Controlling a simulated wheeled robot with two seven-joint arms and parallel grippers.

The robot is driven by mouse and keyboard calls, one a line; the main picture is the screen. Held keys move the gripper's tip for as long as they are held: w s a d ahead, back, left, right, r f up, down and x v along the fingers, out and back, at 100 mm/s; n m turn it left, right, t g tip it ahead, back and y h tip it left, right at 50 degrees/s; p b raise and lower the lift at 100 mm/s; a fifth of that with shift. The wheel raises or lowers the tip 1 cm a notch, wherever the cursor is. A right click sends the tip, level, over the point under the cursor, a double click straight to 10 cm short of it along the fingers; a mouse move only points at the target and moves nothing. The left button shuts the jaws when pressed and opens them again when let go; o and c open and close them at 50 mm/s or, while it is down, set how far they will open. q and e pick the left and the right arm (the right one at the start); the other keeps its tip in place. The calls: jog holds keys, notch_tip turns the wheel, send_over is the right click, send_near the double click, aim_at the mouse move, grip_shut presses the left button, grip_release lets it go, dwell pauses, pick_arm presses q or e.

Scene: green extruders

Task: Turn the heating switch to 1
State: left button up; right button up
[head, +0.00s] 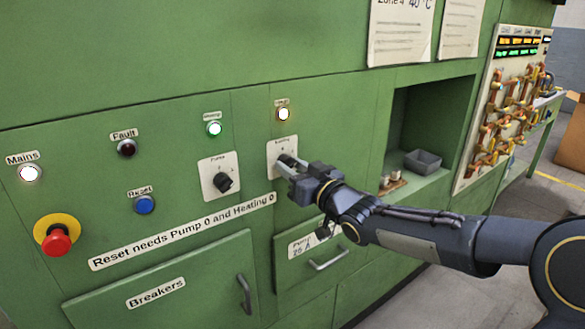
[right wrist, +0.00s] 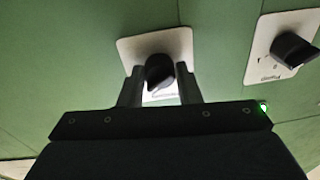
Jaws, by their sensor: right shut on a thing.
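The heating switch is a black rotary knob on a white plate (head: 282,147), right of the pump switch on the green panel. My right gripper (head: 287,166) is at this plate and hides most of the knob in the head view. In the right wrist view, the heating knob (right wrist: 159,71) sits between the two fingers of my right gripper (right wrist: 160,88), which is shut on it. The knob's exact setting is hard to read. A lamp (head: 283,114) above the heating switch glows white with a warm tint. My left gripper is not in view.
The pump switch (head: 222,181) is close on the left; it also shows in the right wrist view (right wrist: 293,50). A red emergency button (head: 57,242), blue reset button (head: 145,204) and dark fault lamp (head: 126,148) are farther left. Drawer handle (head: 328,258) lies below my right arm.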

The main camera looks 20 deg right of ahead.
jog(key=o, duration=1)
jog(key=shift+c, duration=0.2)
jog(key=v, duration=0.7)
jog(key=shift+s+d, duration=0.2)
jog(key=shift+s, duration=0.15)
